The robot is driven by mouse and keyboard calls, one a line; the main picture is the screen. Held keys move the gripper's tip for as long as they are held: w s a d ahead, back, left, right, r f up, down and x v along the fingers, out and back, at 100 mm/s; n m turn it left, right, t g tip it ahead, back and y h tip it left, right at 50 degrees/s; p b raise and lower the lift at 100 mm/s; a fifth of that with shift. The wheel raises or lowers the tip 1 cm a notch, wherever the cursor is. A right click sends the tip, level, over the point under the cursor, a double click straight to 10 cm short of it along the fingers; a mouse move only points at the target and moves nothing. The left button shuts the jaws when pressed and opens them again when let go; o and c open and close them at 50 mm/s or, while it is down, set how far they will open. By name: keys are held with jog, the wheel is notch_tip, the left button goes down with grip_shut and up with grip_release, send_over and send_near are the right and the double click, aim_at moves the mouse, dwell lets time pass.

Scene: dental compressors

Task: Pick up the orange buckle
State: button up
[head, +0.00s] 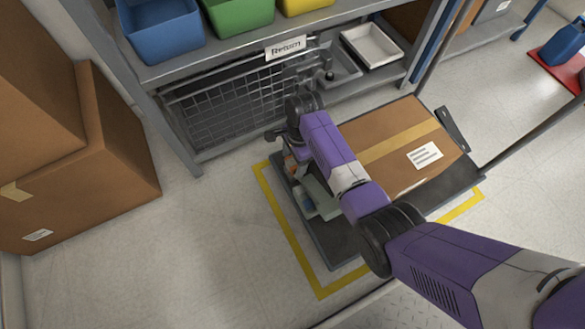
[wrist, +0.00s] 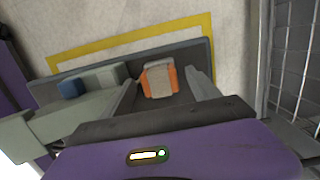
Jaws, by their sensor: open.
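The orange buckle (wrist: 174,78) lies on the dark platform (wrist: 205,62) in the wrist view, with a grey-beige middle and orange along its sides. My gripper (wrist: 163,90) is open, with one finger to the left of the buckle and one to the right. The buckle shows between the fingers, and I cannot tell how far above it they are. In the head view a small orange patch (head: 291,165) shows beside my arm's end, which hides most of that spot.
A blue item (wrist: 70,88) and a pale grey-green block (wrist: 103,76) lie left of the buckle. A large taped carton (head: 400,140) covers the platform's right side. A shelf with a wire basket (head: 225,110) stands close behind.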

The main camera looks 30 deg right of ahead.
notch_tip(320, 180, down, 2)
jog(key=shift+a+f+b, duration=0.15)
jog(key=shift+b, duration=0.25)
jog(key=shift+c, duration=0.2)
jog(key=c, duration=1.5)
